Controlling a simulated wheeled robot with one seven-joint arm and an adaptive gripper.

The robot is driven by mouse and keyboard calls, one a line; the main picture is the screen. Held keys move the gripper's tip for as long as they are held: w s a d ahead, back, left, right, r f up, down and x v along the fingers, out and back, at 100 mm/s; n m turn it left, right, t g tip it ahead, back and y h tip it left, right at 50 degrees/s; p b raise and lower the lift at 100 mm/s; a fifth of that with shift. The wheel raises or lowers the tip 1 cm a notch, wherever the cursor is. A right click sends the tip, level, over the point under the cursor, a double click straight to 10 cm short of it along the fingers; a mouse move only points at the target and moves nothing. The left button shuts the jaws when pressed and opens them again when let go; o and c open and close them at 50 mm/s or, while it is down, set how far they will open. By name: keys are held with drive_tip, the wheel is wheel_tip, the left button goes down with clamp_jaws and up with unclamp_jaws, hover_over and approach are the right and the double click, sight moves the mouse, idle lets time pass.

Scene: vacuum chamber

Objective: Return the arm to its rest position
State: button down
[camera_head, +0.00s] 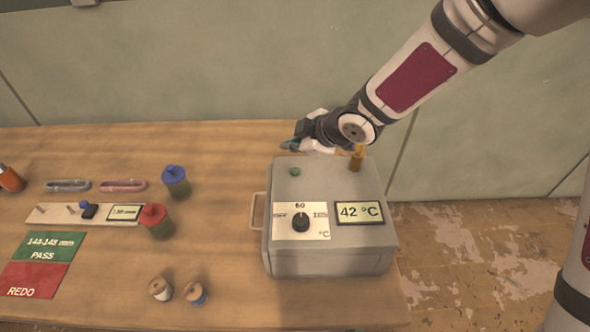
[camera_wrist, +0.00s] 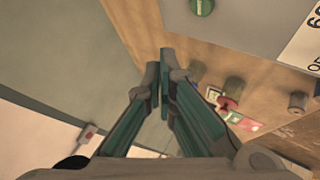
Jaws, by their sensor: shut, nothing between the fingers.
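My gripper (camera_head: 292,145) is at the end of my arm, above the back edge of the table, just behind and above the grey chamber box. In the wrist view its two fingers (camera_wrist: 165,75) are together and empty. My arm comes in from the upper right of the head view. The grey chamber box (camera_head: 285,255) has a black dial (camera_head: 300,222) pointing near 60, a display (camera_head: 359,212) reading 42 °C and a green button (camera_head: 295,171). The green button also shows at the top of the wrist view (camera_wrist: 202,6).
A wooden table (camera_head: 225,240) holds a blue-lidded jar (camera_head: 175,182), a red-lidded jar (camera_head: 155,222), two spools (camera_head: 160,289), a gauge board (camera_head: 60,214) and green PASS and red REDO mats (camera_head: 35,280). A yellow-brown post (camera_head: 356,160) stands at the box's back. A wall is behind.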

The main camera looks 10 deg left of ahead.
drive_tip(key=s+d+r+m+t+h, duration=0.1)
drive_tip(key=d+r+m+h, duration=0.25)
drive_tip(key=d+r, duration=0.55)
drive_tip(key=s+d+r+m+t+h, duration=0.1)
drive_tip(key=d+r+m+t+h, duration=0.3)
drive_tip(key=d, duration=0.9)
drive_tip(key=s+d+r+m+g, duration=0.1)
drive_tip(key=s+d+r+m, duration=0.1)
drive_tip(key=s, duration=0.5)
drive_tip(key=s+d+r+m+g, duration=0.2)
drive_tip(key=s+d+m, duration=0.3)
drive_tip(key=s, duration=0.3)
drive_tip(key=s+d+r+m+g, duration=0.1)
drive_tip(key=s+d+r+m, duration=0.2)
drive_tip(key=s+m, duration=0.2)
drive_tip(key=s, duration=0.3)
drive_tip(key=shift+d+m+g, duration=0.2)
drive_tip(key=shift+m+g, duration=0.1)
drive_tip(key=shift+m, duration=0.05)
